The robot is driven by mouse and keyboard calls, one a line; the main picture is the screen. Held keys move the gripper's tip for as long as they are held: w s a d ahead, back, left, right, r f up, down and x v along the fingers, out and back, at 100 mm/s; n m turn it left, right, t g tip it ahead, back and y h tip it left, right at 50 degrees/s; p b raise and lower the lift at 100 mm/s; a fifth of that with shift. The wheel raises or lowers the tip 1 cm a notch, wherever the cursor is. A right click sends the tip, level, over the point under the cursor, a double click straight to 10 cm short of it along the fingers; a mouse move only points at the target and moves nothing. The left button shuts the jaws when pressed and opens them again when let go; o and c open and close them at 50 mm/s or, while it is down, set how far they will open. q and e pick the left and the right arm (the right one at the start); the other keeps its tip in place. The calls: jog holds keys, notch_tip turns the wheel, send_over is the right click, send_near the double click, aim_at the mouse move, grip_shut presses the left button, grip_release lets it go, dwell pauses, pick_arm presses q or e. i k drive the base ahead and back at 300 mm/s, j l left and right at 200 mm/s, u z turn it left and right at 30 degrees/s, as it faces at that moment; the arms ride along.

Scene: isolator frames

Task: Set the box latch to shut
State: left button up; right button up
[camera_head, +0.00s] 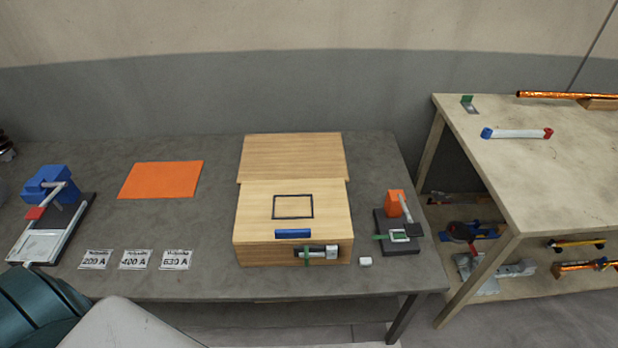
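A light wooden box (255,215) stands on the grey table, right of its middle. Its top carries a black square outline (293,207) and a blue bar (293,234) near the front edge. A second wooden panel (293,158) lies behind it. The box latch (318,252) sits on the right of the front face, with a dark body, a green strip and a pale metal block at its right end. It is too small to tell its exact position. Neither of my grippers is in view; a part of my own body shows at the lower left.
The grey table (220,282) also bears an orange sheet (161,180), several labels (135,259), a blue device (48,183) at left, an orange-and-black device (396,205) and a small white block (365,261) near the front edge. A wooden workbench (530,180) stands at right.

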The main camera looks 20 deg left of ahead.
aim_at(306, 254)
jog(key=u, duration=0.9)
